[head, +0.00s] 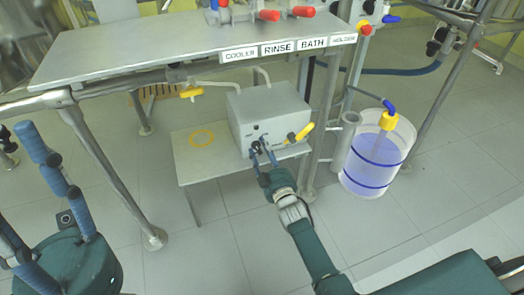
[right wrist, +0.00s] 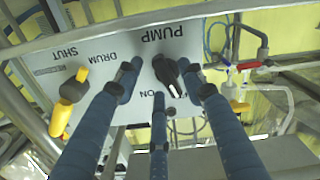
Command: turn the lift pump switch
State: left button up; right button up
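The pump box (head: 268,105) is a grey metal box on a low shelf under the bench. Its black lift pump switch (right wrist: 166,70) is a knob on the panel, below the upside-down PUMP label in the right wrist view. My right gripper (head: 262,160) is at the box front. In the right wrist view its blue fingers (right wrist: 160,80) are spread around the knob, with gaps on the left and below. The right fingertip is close to the knob; I cannot tell if it touches. My left gripper (head: 48,190), at the lower left of the head view, is open and empty.
A yellow drum valve handle (head: 300,132) sticks out beside the switch; it also shows in the right wrist view (right wrist: 70,95). A clear drum (head: 375,160) of bluish liquid stands right of the box. The bench top (head: 150,50) overhangs the box; metal posts stand nearby.

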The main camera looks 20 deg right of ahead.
jog(key=shift+a, duration=0.1)
jog(key=shift+s, duration=0.2)
jog(key=s, duration=1.1)
jog(key=shift+s+d, duration=0.25)
jog(key=shift+s, duration=0.05)
